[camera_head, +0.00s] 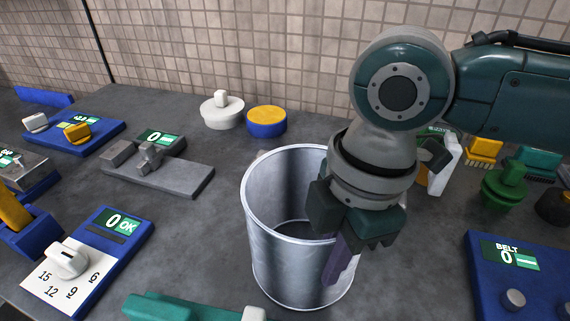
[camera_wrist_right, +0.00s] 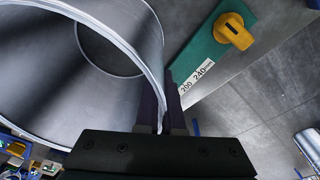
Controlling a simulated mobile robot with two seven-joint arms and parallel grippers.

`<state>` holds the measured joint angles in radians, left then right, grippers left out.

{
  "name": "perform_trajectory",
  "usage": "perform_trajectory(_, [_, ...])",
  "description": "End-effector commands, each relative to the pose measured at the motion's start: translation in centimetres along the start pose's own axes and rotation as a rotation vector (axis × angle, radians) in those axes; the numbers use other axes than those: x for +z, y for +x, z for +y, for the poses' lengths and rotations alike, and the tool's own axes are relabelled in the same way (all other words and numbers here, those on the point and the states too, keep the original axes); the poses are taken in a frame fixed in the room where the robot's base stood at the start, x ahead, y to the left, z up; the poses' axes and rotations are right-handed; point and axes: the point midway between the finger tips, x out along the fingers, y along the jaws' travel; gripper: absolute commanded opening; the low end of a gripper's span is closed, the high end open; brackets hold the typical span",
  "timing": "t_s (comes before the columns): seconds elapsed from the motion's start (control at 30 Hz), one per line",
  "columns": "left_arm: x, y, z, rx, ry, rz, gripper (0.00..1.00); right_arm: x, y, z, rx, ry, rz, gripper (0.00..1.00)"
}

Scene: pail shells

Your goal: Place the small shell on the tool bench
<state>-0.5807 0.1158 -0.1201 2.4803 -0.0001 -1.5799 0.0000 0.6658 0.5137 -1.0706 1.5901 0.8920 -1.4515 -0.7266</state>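The small shell (camera_head: 297,262) is an open silver metal cylinder, upright over the grey bench top (camera_head: 215,225) in the middle of the head view. In the wrist view the shell (camera_wrist_right: 150,55) fills the upper left. My right gripper (camera_head: 340,262) is at the shell's right side, pointing down. In the wrist view my right gripper (camera_wrist_right: 163,112) has its dark fingers closed around the shell's thin wall, one on each side. Whether the shell's base touches the bench is hard to tell. My left gripper is not in view.
Blue panels with a white knob (camera_head: 68,260) stand at left, and a blue BELT panel (camera_head: 518,275) at right. A white lidded pot (camera_head: 222,112) and a blue-yellow tub (camera_head: 266,121) stand behind. A green bar (camera_head: 165,306) lies in front. Another metal cylinder (camera_wrist_right: 311,145) is over the tiled floor.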

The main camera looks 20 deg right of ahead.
Motion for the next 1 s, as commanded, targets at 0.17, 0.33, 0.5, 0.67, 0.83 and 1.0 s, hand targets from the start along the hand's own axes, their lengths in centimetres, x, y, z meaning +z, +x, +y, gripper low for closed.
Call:
perform_trajectory(0.17, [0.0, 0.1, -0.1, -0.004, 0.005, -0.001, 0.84, 0.0, 0.1, 0.0, -0.001, 0.000, 0.000, 0.20])
perform_trajectory(0.33, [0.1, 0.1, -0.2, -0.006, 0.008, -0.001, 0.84, 0.0, 0.1, 0.0, -0.001, 0.000, 0.000, 0.35])
perform_trajectory(0.5, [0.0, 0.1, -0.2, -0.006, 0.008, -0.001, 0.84, 0.0, 0.1, 0.0, -0.001, 0.000, 0.000, 0.35])
perform_trajectory(0.67, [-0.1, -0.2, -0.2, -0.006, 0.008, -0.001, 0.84, -0.1, -0.8, 0.1, 0.001, 0.001, 0.001, 0.35])
perform_trajectory(0.83, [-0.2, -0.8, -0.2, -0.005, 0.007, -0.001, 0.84, -0.1, -4.2, 0.1, 0.005, -0.001, 0.001, 0.35])
perform_trajectory(1.0, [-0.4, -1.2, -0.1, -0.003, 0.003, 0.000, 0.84, -0.1, -8.1, 0.1, 0.003, 0.000, 0.001, 0.35])
